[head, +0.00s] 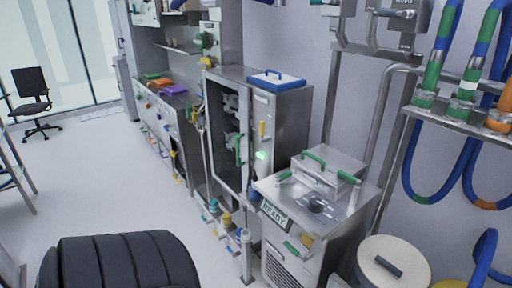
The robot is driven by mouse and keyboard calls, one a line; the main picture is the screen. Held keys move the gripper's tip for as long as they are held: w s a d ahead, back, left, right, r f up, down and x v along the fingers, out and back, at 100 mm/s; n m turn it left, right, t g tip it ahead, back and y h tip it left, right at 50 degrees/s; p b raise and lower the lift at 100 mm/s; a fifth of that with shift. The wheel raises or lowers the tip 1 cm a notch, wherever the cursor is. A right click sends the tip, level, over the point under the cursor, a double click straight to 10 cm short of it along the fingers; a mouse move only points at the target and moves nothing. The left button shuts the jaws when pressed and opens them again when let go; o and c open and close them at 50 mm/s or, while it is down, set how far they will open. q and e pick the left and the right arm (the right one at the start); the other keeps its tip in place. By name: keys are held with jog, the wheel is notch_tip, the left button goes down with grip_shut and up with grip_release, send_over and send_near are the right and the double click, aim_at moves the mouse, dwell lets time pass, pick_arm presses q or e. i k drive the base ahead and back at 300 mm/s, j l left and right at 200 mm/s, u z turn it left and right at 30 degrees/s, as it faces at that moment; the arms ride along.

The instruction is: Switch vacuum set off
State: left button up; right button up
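A steel floor unit (292,262) stands right of centre, with a panel reading "READY" (274,215) on its front. Neither of my grippers is in view.
A steel cabinet with a glass door (226,125) stands behind, with a blue-rimmed tray (276,80) on top. A white-lidded drum (392,268) is at the lower right. Hoses (436,165) hang on the right wall. A black ribbed object (120,262) fills the lower left. Open floor lies left.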

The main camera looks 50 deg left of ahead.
aim_at(277, 183)
jog(key=u, duration=1.5)
